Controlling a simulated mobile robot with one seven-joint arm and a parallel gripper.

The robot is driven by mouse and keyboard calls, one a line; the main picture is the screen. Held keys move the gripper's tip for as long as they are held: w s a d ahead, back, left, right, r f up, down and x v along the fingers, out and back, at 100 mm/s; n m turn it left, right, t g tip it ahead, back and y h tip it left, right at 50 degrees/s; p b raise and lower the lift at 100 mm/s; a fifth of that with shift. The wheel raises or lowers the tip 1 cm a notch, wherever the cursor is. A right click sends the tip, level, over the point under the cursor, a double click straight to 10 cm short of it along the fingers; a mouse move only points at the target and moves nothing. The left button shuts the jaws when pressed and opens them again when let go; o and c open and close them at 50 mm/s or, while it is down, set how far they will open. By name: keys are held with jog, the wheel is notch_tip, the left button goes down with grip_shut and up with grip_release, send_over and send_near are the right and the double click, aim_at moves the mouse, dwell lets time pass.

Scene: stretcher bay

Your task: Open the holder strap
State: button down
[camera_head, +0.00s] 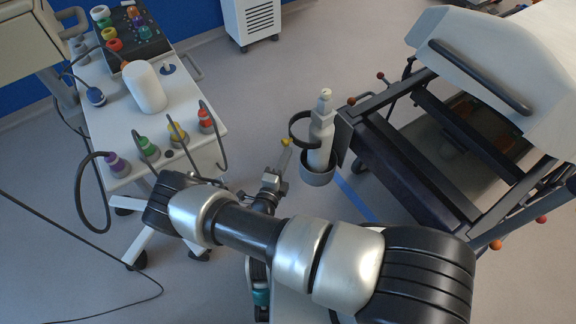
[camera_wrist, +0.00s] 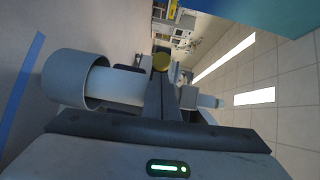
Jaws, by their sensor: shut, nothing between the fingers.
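A white bottle (camera_head: 321,138) with a pale cap stands upright in a grey holder cup (camera_head: 317,174) on the stretcher's side. The dark holder strap (camera_head: 292,128) curves out on the bottle's left, with a gap between them; I cannot tell whether its end is fastened. A small yellow knob (camera_head: 285,142) shows at the strap's near side. My gripper (camera_head: 283,155) is shut and empty, its tips close to the knob. In the wrist view, the knob (camera_wrist: 161,61) shows just beyond my fingertips (camera_wrist: 161,79), contact unclear. The cup (camera_wrist: 72,80) and bottle (camera_wrist: 116,86) lie sideways there, partly hidden behind my fingers.
The stretcher (camera_head: 470,150) with its dark frame stands on the right. A white cart (camera_head: 110,115) with coloured connectors and looped hoses stands on the left. A white cabinet unit (camera_head: 252,20) is at the back.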

jog(key=shift+w+a, duration=0.15)
jog(key=shift+w, duration=0.1)
jog(key=w+a+m+g+h+b, duration=0.1)
jog(key=w+a+b, duration=0.3)
jog(key=b, duration=0.3)
jog(key=shift+w+a+h, duration=0.35)
jog(key=shift+w+h, duration=0.05)
jog(key=shift+w, duration=0.45)
